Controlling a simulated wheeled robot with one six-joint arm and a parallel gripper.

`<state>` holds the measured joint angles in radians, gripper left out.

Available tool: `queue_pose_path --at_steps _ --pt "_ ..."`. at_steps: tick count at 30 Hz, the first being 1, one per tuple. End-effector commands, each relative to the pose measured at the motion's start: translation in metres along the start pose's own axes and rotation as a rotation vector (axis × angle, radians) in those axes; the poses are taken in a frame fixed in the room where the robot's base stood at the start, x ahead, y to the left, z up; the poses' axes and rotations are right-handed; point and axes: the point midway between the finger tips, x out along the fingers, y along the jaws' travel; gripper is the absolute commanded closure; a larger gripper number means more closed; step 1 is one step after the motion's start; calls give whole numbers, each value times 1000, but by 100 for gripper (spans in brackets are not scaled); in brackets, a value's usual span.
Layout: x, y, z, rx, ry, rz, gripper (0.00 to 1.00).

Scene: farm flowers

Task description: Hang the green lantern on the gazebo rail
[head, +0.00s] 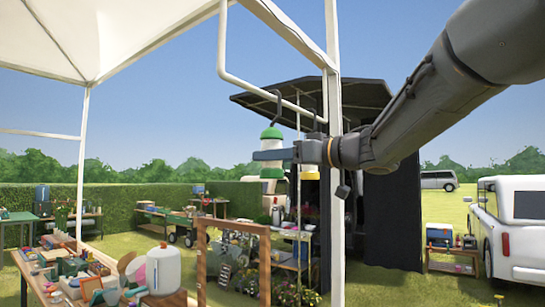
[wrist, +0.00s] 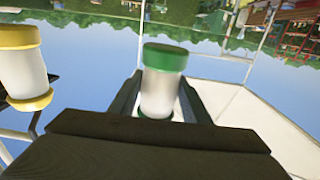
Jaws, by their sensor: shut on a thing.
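The green lantern (head: 271,133) has green ends, a pale body and a black hook on top. My gripper (head: 268,155) is shut on its body and holds it upright below the white gazebo rail (head: 250,87). The hook overlaps the rail in the head view; I cannot tell whether it rests over it.
A yellow lantern (head: 308,174) hangs just right of the green one; it also shows at the left of the wrist view (wrist: 24,65). A white gazebo post (head: 335,220) stands close by my arm. Tables with goods and a wooden frame (head: 265,260) stand below.

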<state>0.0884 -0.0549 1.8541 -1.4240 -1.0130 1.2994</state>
Motion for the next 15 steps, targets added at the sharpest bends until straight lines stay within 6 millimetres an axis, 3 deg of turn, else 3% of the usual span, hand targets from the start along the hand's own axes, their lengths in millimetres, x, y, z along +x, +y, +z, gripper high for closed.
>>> queue_pose_path --at_steps 15 --pt "0 0 4 0 0 0 77"
